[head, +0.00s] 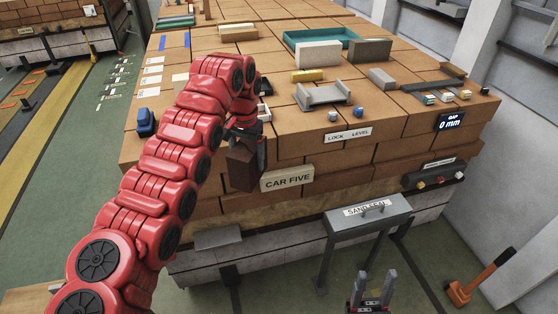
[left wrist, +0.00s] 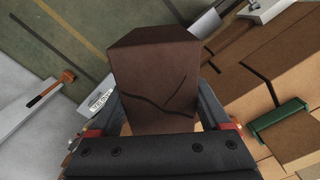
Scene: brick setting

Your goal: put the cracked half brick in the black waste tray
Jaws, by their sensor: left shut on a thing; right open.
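The cracked half brick (left wrist: 154,72) is dark brown with black crack lines across its face. In the head view it (head: 241,168) hangs just off the front edge of the brick-topped car, beside the CAR FIVE sign. My left gripper (head: 247,134) is shut on it; the left wrist view shows a finger on either side. My right gripper (head: 370,291) is open and empty, low at the front below the SAND SEAL stand. I cannot pick out the black waste tray with certainty; my left arm hides part of the car top and the floor.
The car top (head: 390,123) carries a grey holder (head: 322,95), loose light and grey bricks, a yellow block (head: 308,76) and a green tray (head: 290,42). The SAND SEAL stand (head: 368,215) juts out in front. A mallet (head: 480,277) stands at the right.

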